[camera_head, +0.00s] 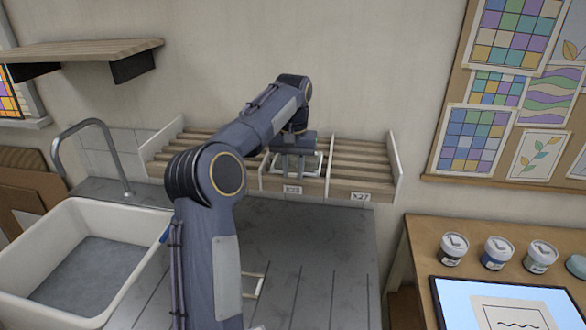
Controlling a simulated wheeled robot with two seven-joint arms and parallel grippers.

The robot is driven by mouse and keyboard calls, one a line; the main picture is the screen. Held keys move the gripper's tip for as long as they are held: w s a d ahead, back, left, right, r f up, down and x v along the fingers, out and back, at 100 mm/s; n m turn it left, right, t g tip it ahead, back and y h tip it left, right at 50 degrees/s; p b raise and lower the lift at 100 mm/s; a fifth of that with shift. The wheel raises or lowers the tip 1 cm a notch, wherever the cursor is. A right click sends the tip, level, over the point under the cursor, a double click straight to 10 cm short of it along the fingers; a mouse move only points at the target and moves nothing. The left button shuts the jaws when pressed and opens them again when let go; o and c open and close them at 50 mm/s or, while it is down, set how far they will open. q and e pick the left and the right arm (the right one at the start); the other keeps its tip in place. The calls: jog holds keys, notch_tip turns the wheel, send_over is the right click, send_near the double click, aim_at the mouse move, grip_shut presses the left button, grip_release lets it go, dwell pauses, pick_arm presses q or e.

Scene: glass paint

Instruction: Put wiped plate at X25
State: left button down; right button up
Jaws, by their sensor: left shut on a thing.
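My left gripper (293,168) is at the middle compartment of the wooden slatted rack (365,160) on the back wall. It is shut on a plate (313,164), of which a pale edge shows; the gripper hides most of it. The plate is low at the middle compartment, but I cannot tell whether it touches the slats. A small label (292,189) under this compartment is too blurred to read surely. The right compartment has the label X27 (361,196) and is empty. My arm hides part of the left compartment and any label there. My right gripper is out of view.
A white sink (45,250) with a tap (100,150) is at the left. The grey grooved counter (330,260) is mostly clear; a pale wire-like piece (256,285) shows beside my arm. A wooden table (425,250) with paint jars (497,253) and a screen stands right.

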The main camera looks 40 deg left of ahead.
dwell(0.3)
pick_arm(q)
jog(key=shift+c, duration=2.4)
grip_release()
jog(key=shift+r, duration=0.1)
jog(key=shift+r, duration=3.95)
